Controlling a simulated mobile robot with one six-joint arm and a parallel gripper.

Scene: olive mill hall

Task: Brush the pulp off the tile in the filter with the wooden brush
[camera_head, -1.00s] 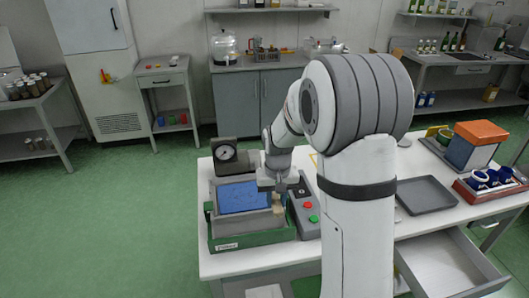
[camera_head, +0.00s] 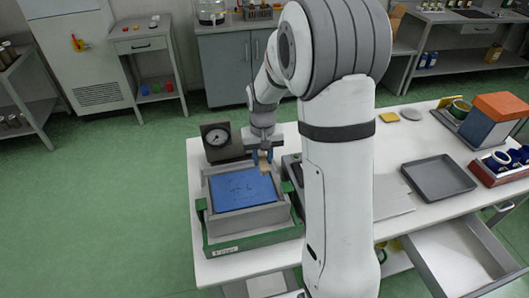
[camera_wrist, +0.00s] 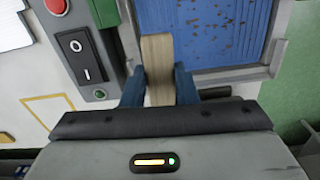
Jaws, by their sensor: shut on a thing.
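The wooden brush (camera_wrist: 158,68) is between the blue fingers of my gripper (camera_wrist: 158,88) in the wrist view, which is shut on it. In the head view my gripper (camera_head: 262,157) holds the brush (camera_head: 265,168) at the back right corner of the filter (camera_head: 292,213). The blue tile (camera_head: 243,190) lies in the filter's grey frame. Dark specks of pulp are scattered on the tile (camera_wrist: 222,30) in the wrist view. The brush is beside the tile's edge there; its bristles are not clear, and I cannot tell whether it touches.
A pressure gauge (camera_head: 216,136) stands behind the filter. A control box with a black switch (camera_wrist: 79,58) is beside it. A dark tray (camera_head: 440,178) lies on the table to the right, with an open drawer (camera_head: 462,260) below. An orange-topped box (camera_head: 500,106) stands at the far right.

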